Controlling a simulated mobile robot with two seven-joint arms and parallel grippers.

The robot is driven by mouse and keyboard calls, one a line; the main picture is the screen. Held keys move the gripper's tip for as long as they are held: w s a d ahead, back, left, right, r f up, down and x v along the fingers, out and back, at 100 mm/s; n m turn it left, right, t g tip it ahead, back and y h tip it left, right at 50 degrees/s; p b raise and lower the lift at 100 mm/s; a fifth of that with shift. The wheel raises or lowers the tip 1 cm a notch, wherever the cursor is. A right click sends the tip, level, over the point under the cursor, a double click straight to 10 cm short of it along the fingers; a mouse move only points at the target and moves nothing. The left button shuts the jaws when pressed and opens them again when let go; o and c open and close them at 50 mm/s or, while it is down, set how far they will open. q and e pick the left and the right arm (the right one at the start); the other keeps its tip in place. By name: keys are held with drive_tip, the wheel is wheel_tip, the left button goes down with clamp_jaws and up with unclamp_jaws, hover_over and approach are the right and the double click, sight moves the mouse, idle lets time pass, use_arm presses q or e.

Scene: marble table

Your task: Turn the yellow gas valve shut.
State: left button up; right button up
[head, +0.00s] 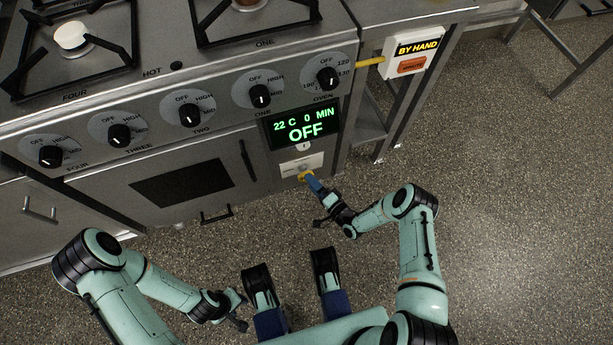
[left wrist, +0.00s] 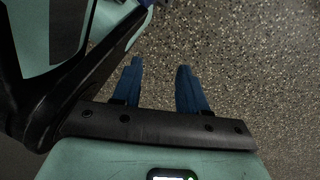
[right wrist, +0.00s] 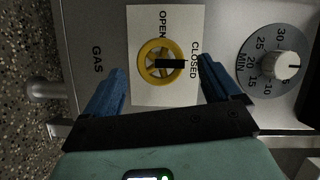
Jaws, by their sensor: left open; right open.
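The yellow gas valve (right wrist: 146,71) is a round wheel on a white plate (right wrist: 140,95) marked OPEN and CLOSED, beside the word GAS. A black bar on the wheel points toward the word CLOSED. In the head view the valve (head: 304,177) is low on the cooker front, below the oven display. My right gripper (right wrist: 161,80) is open, with one blue finger on each side of the wheel in its wrist view and clear space beside each. I cannot tell how deep the fingers reach. My left gripper (left wrist: 159,67) is open and empty above the floor.
A MIN timer dial (right wrist: 270,62) is next to the valve plate. The oven display (head: 303,127) reads OFF. A row of black knobs (head: 190,114) runs along the cooker front. A box marked BY HAND (head: 413,50) is at the right. The floor at the right is clear.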

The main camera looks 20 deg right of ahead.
use_arm(q)
drive_tip(key=shift+t, duration=0.7)
drive_tip(key=w+r, duration=0.1)
drive_tip(key=w+p, duration=0.1)
drive_tip(key=w+r, duration=0.1)
drive_tip(key=w, duration=0.1)
drive_tip(key=shift+d+r+p, duration=0.3)
drive_tip(key=shift+r+p, duration=0.05)
use_arm(e)
drive_tip(key=v, duration=0.8)
drive_tip(key=shift+s, duration=0.2)
use_arm(q)
drive_tip(key=shift+r, duration=0.1)
use_arm(e)
drive_tip(key=shift+d+r, duration=0.1)
